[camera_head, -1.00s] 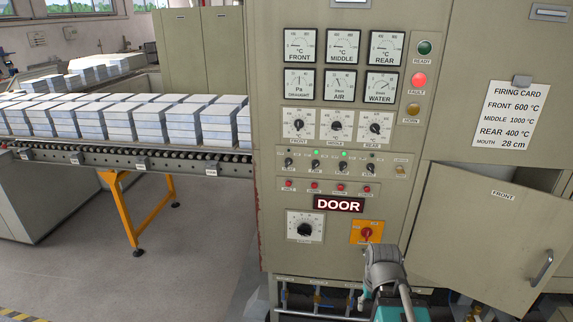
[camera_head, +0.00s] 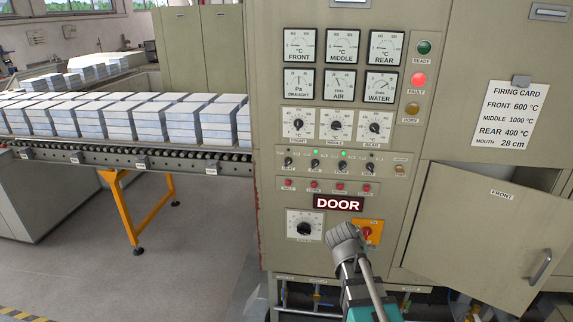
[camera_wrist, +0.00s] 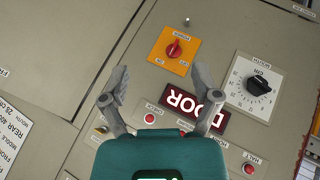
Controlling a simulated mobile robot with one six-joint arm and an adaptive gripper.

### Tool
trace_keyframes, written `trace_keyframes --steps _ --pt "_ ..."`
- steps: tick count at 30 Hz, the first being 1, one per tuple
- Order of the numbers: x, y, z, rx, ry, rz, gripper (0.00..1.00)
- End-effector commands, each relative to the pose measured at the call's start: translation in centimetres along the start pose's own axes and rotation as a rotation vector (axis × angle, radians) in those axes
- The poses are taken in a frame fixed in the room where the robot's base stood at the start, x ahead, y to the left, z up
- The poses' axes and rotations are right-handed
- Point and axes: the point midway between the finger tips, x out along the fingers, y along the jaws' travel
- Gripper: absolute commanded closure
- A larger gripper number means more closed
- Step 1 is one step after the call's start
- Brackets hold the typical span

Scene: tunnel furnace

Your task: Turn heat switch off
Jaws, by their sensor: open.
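Green lamps (camera_head: 316,152) glow above the row. My gripper (camera_head: 342,234) is in front of the lower panel, below the switches and the DOOR display. In the wrist view my gripper (camera_wrist: 161,75) has its two fingers spread with nothing between them. The switch row is not clearly in the wrist view.
An orange plate with a red rotary switch (camera_head: 367,233) is just right of my gripper. The red DOOR display (camera_head: 338,203) and a black dial (camera_head: 304,229) are close by. A cabinet door (camera_head: 485,240) stands ajar at right. A conveyor (camera_head: 120,155) with stacked blocks runs left.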

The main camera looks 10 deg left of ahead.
Motion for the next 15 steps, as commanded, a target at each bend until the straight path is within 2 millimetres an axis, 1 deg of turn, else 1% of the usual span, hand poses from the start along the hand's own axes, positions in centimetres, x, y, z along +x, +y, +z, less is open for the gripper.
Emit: trace_keyframes --steps 1,4,6,8,9,11,12,15 --pt "-0.4 -0.7 -2.4 -0.020 0.071 0.035 0.20" --pt "-1.7 -1.8 -6.4 -0.060 0.216 0.100 0.20" --pt "-2.9 -2.9 -9.1 -0.093 0.319 0.136 0.20" --pt "-4.1 -4.0 -11.4 -0.123 0.409 0.161 0.20" --pt "-5.0 -4.9 -12.8 -0.145 0.469 0.175 0.20" --pt "-6.5 -6.3 -15.0 -0.181 0.558 0.193 0.20" --pt "-7.5 -7.4 -16.3 -0.206 0.617 0.200 0.20" --pt "-10.2 -10.1 -19.1 -0.271 0.753 0.213 0.20"
